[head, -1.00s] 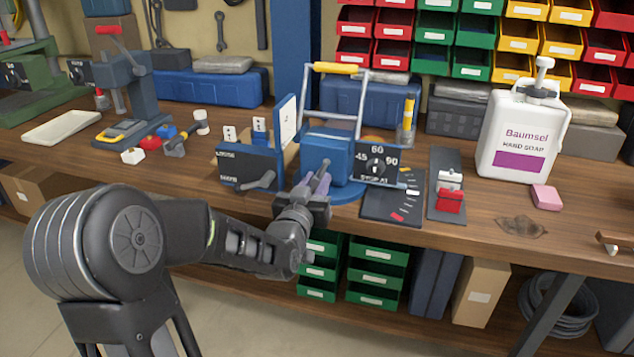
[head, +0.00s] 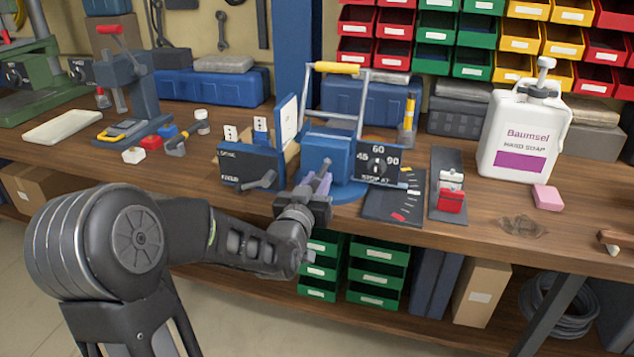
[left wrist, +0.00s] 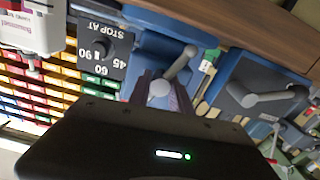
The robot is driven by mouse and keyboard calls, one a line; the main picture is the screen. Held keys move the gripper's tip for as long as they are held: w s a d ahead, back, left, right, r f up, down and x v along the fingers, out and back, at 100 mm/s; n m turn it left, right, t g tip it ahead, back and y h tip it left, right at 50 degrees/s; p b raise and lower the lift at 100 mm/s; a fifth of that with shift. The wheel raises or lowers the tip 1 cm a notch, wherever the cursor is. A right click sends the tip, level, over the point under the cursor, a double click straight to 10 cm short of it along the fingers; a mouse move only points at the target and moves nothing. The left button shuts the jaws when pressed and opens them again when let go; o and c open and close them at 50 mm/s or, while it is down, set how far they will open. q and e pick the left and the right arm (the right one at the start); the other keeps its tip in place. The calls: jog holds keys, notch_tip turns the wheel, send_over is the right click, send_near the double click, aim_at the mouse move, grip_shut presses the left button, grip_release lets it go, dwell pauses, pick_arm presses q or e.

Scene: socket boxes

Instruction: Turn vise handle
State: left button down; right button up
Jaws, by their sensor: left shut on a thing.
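The blue vise (head: 327,152) stands on the bench near its front edge, on a round blue base. Its grey handle (left wrist: 176,70) shows in the left wrist view as a short lever with a rounded end. In the head view the fingers and wrist mostly hide the handle. A dial panel (head: 378,166) marked 45, 60, 90 and STOP AT sits right of the vise; it shows upside down in the wrist view. My right gripper is not in view.
A dark box with a grey lever (head: 250,168) stands close left of the vise. A dark scale plate (head: 394,195) and a red-and-white clamp piece (head: 450,192) lie to the right. A soap bottle (head: 520,135) stands farther right. Green drawers (head: 376,275) sit below the bench.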

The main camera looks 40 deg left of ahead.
aim_at(318, 183)
pick_arm(q)
jog(key=shift+w+d+r, duration=0.1)
jog(key=shift+d+r, duration=0.1)
jog(key=shift+d, duration=0.05)
dwell(0.3)
jog(key=c, duration=1.4)
grip_release()
jog(key=o, duration=0.7)
jog(key=shift+a+f, duration=0.1)
jog(key=v, duration=0.5)
jog(key=shift+s, duration=0.25)
jog(key=b+v, duration=0.2)
jog(key=b, duration=0.3)
jog(key=shift+s, duration=0.2)
